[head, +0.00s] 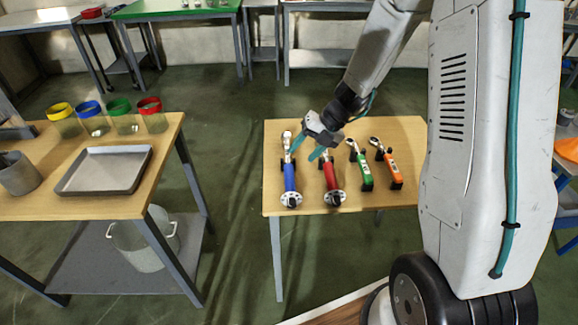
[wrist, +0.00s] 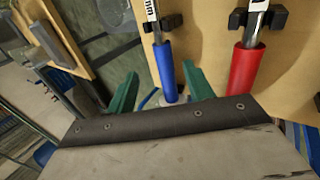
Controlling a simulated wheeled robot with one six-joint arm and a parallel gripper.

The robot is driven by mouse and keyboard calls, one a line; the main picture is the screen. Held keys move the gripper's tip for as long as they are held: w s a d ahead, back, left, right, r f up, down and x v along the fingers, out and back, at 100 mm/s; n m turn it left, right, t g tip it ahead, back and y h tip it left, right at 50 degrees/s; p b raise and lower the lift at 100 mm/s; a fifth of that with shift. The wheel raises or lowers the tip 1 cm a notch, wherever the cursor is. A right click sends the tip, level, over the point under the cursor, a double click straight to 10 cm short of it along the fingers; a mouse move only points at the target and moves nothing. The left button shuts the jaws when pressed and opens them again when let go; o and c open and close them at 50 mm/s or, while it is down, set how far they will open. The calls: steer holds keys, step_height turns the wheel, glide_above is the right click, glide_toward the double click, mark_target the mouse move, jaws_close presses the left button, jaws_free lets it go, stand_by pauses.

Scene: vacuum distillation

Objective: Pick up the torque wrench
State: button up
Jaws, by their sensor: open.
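Several wrench-like tools lie on the wooden table (head: 400,132). One has a blue handle (head: 290,178), one a red handle (head: 329,175), one a green handle (head: 364,172) and one an orange handle (head: 391,166). The blue and red ones are longer, with round discs at the near end. I cannot tell for sure which is the torque wrench. In the wrist view, the blue handle (wrist: 165,68) shows between my teal fingertips (wrist: 160,88), and the red handle (wrist: 245,72) lies to the right.
The tools rest on small black holders. A second table at left holds a grey metal tray (head: 104,171) and several jars with coloured rims (head: 106,118). A floor gap separates the two tables.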

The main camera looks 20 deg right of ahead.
mark_target(292, 168)
steer(key=x, duration=0.8)
steer(key=shift+s+d+f, duration=0.15)
steer(key=shift+s, duration=0.05)
jaws_close()
